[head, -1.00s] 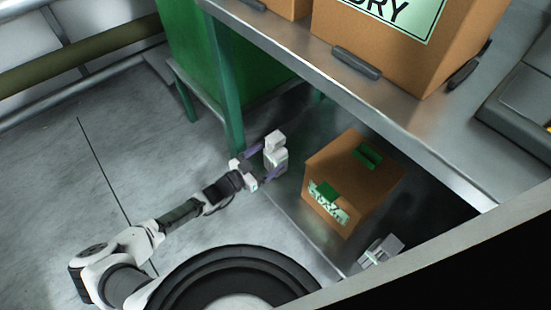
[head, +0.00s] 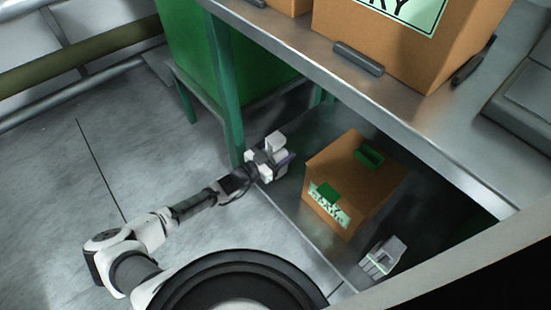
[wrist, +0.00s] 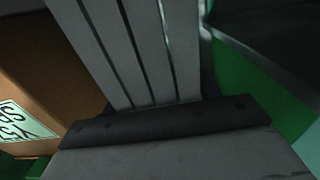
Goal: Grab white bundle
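A white bundle (head: 276,142) stands upright at the left part of the lower shelf in the head view, beside the green table leg. My gripper (head: 270,158) is right at it, with a purplish finger showing at its right side. In the wrist view a grey, grooved block, which looks like this bundle (wrist: 135,50), fills the upper middle at very close range. The fingertips are mostly hidden, so I cannot tell whether they are open or closed on it. A second whitish bundle (head: 383,257) with a green band lies at the shelf's front right, apart from my gripper.
A brown box (head: 345,185) with green handles stands on the lower shelf (head: 310,225), right of my gripper; it also shows in the wrist view (wrist: 50,70). The metal tabletop (head: 420,120) overhangs from above. A green table leg (head: 230,120) is close on the left. Open floor lies left.

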